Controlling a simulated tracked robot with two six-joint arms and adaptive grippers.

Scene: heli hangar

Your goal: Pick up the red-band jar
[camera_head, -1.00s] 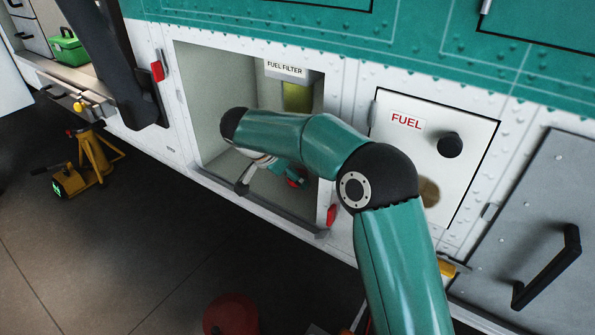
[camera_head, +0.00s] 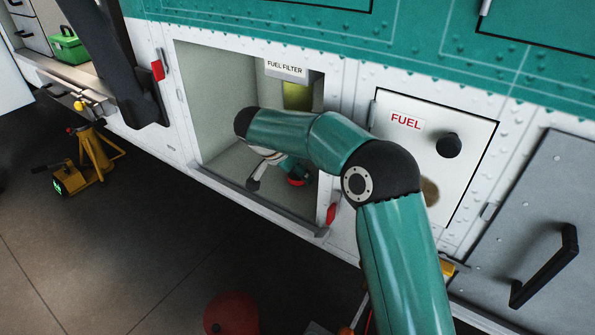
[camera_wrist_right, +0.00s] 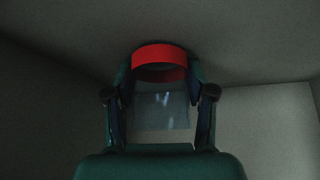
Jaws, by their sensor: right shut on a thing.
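The red-band jar (camera_wrist_right: 160,110) is clear, with a wide red band at its far end in the right wrist view. It sits between the two fingers of my right gripper (camera_wrist_right: 160,100), which are shut on its sides. In the head view, my right arm reaches into the open recess labelled FUEL FILTER (camera_head: 215,95). There the right gripper (camera_head: 284,166) is low inside, partly hidden by the arm, and the jar's red band (camera_head: 297,182) shows beside it. Whether the jar touches the recess floor cannot be told. My left gripper is not in view.
The recess has side walls and a grey front sill (camera_head: 262,212). A closed FUEL panel (camera_head: 425,150) with a black knob is to its right. A dark open flap (camera_head: 115,60) hangs at left. A yellow jack (camera_head: 90,160) stands on the floor.

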